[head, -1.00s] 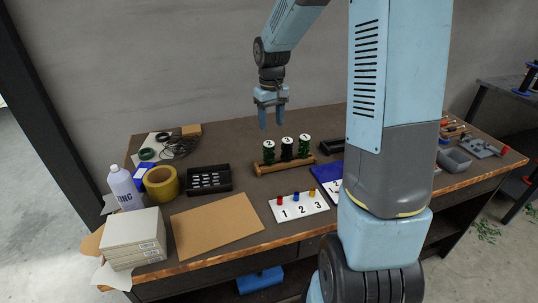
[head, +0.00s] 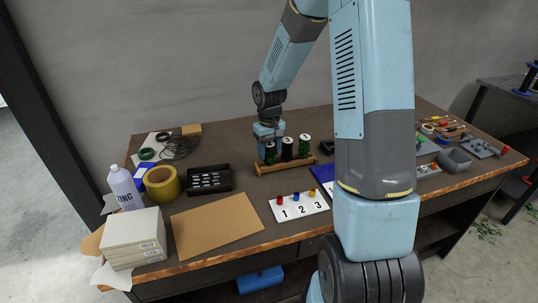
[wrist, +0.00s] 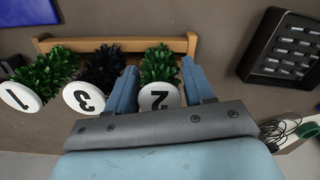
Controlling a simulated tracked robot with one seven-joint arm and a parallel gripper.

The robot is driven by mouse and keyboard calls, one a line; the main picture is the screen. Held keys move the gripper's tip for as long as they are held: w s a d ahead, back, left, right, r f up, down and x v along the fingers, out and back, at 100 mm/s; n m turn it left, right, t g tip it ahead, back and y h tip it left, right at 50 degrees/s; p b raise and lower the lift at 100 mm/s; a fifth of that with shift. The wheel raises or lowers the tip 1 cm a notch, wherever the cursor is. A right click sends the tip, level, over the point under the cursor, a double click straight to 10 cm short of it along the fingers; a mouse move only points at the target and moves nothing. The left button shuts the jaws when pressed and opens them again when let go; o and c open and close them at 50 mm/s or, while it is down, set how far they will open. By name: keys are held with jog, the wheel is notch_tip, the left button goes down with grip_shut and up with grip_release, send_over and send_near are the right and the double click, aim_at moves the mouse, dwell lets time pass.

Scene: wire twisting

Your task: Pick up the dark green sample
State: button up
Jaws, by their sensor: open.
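Three bushy green samples with round numbered white tags stand in a row on a wooden rack (head: 265,170). In the wrist view, sample 1 (wrist: 45,72) is the brighter green, sample 3 (wrist: 103,68) is the darkest, almost blackish, and sample 2 (wrist: 160,64) is a mid to deep green. My gripper (wrist: 160,80) is open, with one finger on each side of sample 2 and its tag. Sample 3 is just beyond one finger, partly hidden by it. In the head view my gripper (head: 269,140) is down at the rack's left end, over sample 2.
A black tray of small parts (head: 209,191) lies left of the rack. A white card numbered 1, 2, 3 with coloured pegs (head: 299,212) lies in front, beside a brown board (head: 217,224). My arm hides part of the table's right side.

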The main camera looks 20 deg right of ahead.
jog(key=shift+f, duration=0.75)
jog(key=c, duration=0.8)
jog(key=shift+r, duration=0.1)
